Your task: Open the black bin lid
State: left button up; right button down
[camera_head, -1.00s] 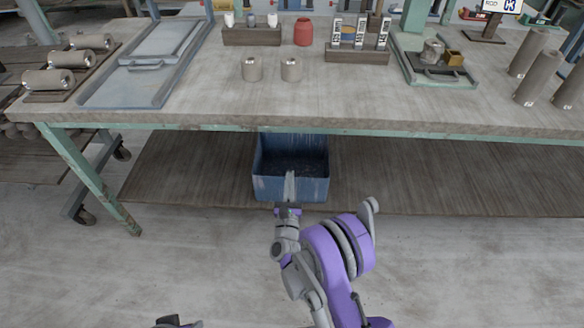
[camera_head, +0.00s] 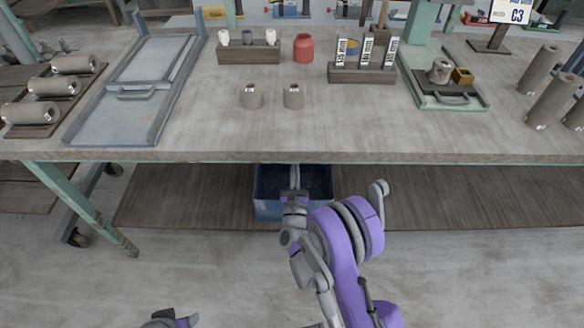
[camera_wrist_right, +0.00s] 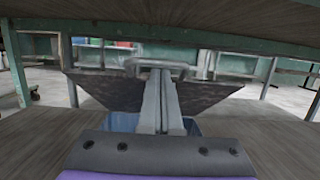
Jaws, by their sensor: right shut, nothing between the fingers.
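The blue bin (camera_head: 323,190) stands on the low shelf under the workbench, partly hidden by the bench edge and my right arm. In the right wrist view a strip of it (camera_wrist_right: 121,122) shows below a dark panel (camera_wrist_right: 98,88), apparently the lid. The panel stands tilted up, with a grey handle (camera_wrist_right: 187,66) at its upper edge. My right gripper (camera_head: 295,170) is shut and empty; its fingers (camera_wrist_right: 160,78) overlap the handle in view, but I cannot tell whether they touch it. Part of my left arm's end shows at the lower edge; its fingers are unclear.
The workbench top (camera_head: 200,128) overhangs the bin and my right gripper. The low shelf (camera_head: 430,195) is clear on both sides of the bin. Two grey cylinders stand near the bench's front, and a green leg (camera_head: 85,208) stands at left.

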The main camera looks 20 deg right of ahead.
pick_arm(q)
jog(key=shift+s, duration=0.1)
pick_arm(e)
jog(key=shift+s, duration=0.1)
pick_arm(q)
jog(key=r+p, duration=0.2)
jog(key=r, duration=0.1)
jog(key=r+p, duration=0.2)
jog(key=shift+s, duration=0.3)
pick_arm(e)
jog(key=w+d+r+g, duration=0.1)
jog(key=w+r, duration=0.4)
jog(key=r, duration=0.1)
jog(key=shift+d, duration=0.25)
